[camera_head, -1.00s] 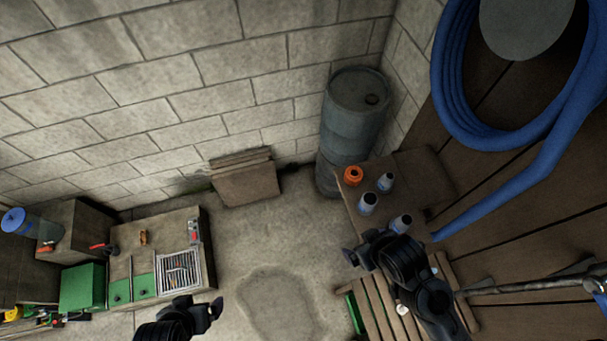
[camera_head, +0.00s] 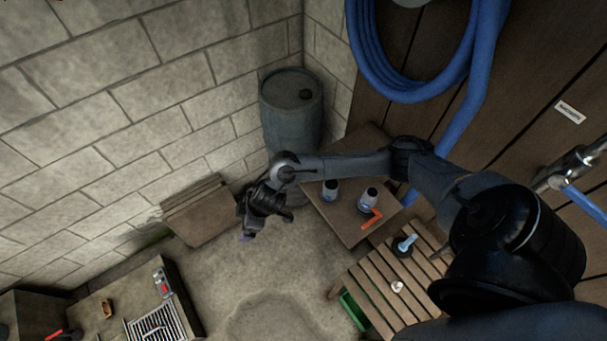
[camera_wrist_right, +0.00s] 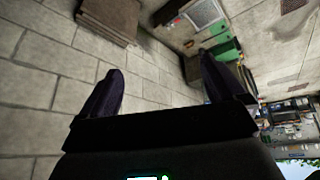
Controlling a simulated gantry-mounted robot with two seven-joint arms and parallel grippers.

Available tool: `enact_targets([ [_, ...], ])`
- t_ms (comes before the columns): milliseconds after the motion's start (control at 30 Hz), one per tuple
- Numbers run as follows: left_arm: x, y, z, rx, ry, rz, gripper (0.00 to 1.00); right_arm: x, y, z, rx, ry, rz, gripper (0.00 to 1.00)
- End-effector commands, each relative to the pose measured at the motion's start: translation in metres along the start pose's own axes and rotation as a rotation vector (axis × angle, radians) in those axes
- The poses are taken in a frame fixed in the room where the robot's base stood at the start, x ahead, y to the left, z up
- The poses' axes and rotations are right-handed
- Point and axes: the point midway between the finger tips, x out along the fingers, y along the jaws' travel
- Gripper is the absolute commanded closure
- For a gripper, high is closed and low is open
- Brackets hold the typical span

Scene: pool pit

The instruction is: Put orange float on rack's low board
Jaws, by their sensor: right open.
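My right gripper (camera_head: 250,225) hangs over the floor left of the plain wooden board (camera_head: 346,231), near the barrel's foot. In the right wrist view its two fingers (camera_wrist_right: 163,86) are spread with nothing between them. The slatted wooden board (camera_head: 371,289) is in front of the plain board, to the right. I cannot tell which board is the rack's low board. My left gripper is out of view.
A blue-handled thing (camera_head: 405,244) and a small white thing (camera_head: 397,286) are on the slats. A barrel (camera_head: 291,115) stands behind. Floor at centre is clear.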

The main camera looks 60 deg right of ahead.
Motion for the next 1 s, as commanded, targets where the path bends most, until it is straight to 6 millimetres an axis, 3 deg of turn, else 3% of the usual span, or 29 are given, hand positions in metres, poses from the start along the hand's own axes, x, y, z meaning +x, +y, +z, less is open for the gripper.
enact_targets([
  [33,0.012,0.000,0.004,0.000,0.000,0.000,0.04,0.004,0.041,0.017,0.042,-0.062,0.022,0.03],
  [200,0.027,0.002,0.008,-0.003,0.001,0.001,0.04,-0.026,0.141,0.077,0.291,-0.264,0.064,0.03],
  [300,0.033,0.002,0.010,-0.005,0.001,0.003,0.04,-0.054,0.183,0.108,0.456,-0.351,0.094,0.03],
  [400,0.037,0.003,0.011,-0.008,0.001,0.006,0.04,-0.079,0.209,0.130,0.594,-0.411,0.117,0.03],
  [533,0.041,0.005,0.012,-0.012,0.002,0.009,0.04,-0.100,0.226,0.149,0.713,-0.454,0.133,0.03],
  [633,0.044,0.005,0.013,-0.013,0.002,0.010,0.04,-0.102,0.230,0.158,0.752,-0.469,0.136,0.03],
  [833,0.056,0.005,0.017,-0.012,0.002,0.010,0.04,-0.081,0.229,0.171,0.761,-0.474,0.137,0.03],
  [1000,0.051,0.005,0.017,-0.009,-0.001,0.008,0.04,-0.066,0.228,0.178,0.759,-0.472,0.137,0.03],
])
